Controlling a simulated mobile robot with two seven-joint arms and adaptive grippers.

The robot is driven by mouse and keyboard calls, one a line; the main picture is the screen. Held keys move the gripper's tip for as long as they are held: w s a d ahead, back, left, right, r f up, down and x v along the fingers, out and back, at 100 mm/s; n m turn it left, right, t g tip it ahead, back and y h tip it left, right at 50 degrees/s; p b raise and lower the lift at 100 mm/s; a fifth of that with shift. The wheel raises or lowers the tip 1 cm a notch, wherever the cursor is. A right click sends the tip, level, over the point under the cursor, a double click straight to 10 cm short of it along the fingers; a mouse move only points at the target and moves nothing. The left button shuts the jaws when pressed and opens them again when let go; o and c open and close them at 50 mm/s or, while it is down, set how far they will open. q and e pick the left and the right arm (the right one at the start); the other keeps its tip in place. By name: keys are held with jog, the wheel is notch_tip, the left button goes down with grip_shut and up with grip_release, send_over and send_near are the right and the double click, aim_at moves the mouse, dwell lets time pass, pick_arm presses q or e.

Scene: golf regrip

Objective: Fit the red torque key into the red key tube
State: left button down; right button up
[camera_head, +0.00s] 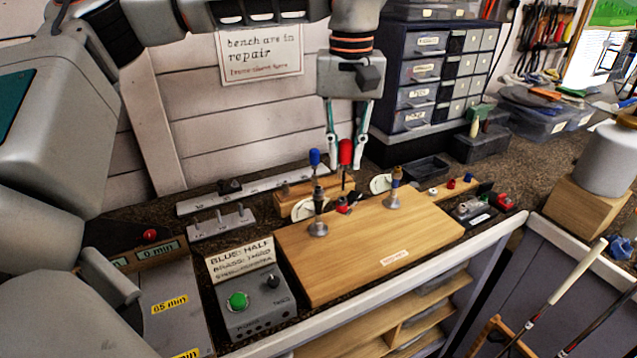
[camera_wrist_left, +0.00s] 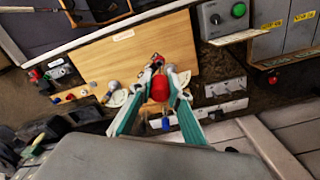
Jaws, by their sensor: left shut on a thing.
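My left gripper (camera_head: 346,160) is shut on the red torque key (camera_head: 346,151), and the key's red handle sits between the fingertips. Its dark shaft points down over the wooden rack behind the board. The red handle also shows between the fingers in the left wrist view (camera_wrist_left: 160,88). A blue-handled key (camera_head: 314,157) stands upright to the left of it. I cannot tell which part is the red key tube, nor whether the shaft's tip is inside anything. My right gripper is not in view.
The wooden board (camera_head: 350,255) carries two upright metal posts. A grey control box (camera_head: 250,303) with a green button stands at front left. Drawer cabinets (camera_head: 425,85) stand behind on the right. A metal strip (camera_head: 240,194) lies along the wall.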

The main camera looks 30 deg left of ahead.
pick_arm(q)
jog(key=w+a+f+n, duration=0.1)
jog(key=w+a+n, duration=0.2)
jog(key=a, duration=0.7)
jog(key=w+a+f+n, duration=0.2)
jog(key=w+a+n, duration=0.2)
jog(key=a, duration=0.6)
jog(key=shift+w+a+f+n, duration=0.2)
jog(key=shift+w+n, duration=0.1)
jog(key=shift+f, duration=2.9)
jog(key=shift+f, duration=2.25)
jog(key=c, duration=1.8)
grip_release()
jog(key=shift+r, duration=0.1)
